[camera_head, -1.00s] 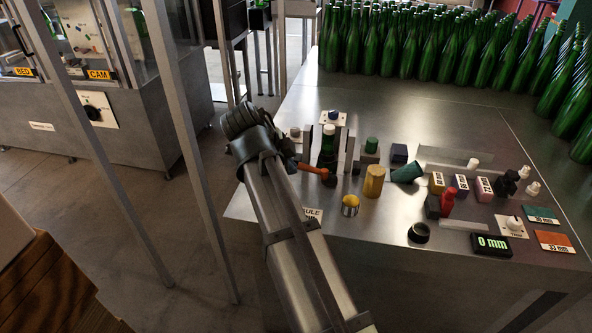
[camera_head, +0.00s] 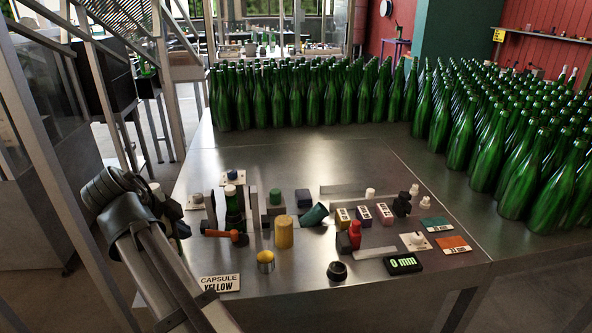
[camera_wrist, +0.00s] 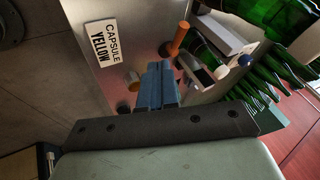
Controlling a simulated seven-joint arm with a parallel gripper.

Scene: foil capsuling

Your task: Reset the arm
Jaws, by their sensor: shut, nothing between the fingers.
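My gripper (camera_wrist: 158,86) is shut and empty in the wrist view, its two blue-grey fingers together. It hangs above the table's left front edge, apart from the objects below. In the head view my arm comes up from the bottom left, and the fingers are hidden there. The sign "CAPSULE YELLOW" (camera_head: 220,284) lies at the table's front left, and it also shows in the wrist view (camera_wrist: 103,44).
Dense green bottles (camera_head: 300,95) fill the back and right. The table's middle is clear.

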